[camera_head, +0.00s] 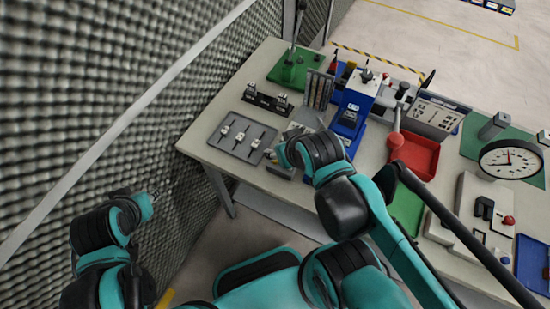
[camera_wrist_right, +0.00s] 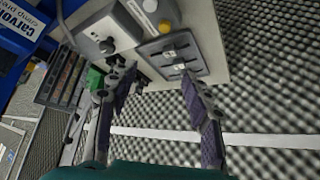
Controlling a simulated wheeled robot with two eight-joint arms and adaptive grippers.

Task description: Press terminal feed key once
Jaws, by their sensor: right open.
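No label there is readable, so I cannot tell which part is the feed key. My right gripper (camera_wrist_right: 152,78) is open and empty, its two fingers apart, pointing towards the bench edge. In the head view my right arm hides most of it and part of the bench. My left gripper (camera_head: 146,204) is off the bench, near the foam wall; its jaws are not clear.
A grey tray with slots (camera_wrist_right: 192,42) lies beside the box; it also shows in the head view (camera_head: 224,147). A blue press (camera_head: 350,108), a red tray (camera_head: 420,155) and a dial gauge (camera_head: 511,160) stand further right. The foam wall (camera_head: 100,90) borders the bench's left.

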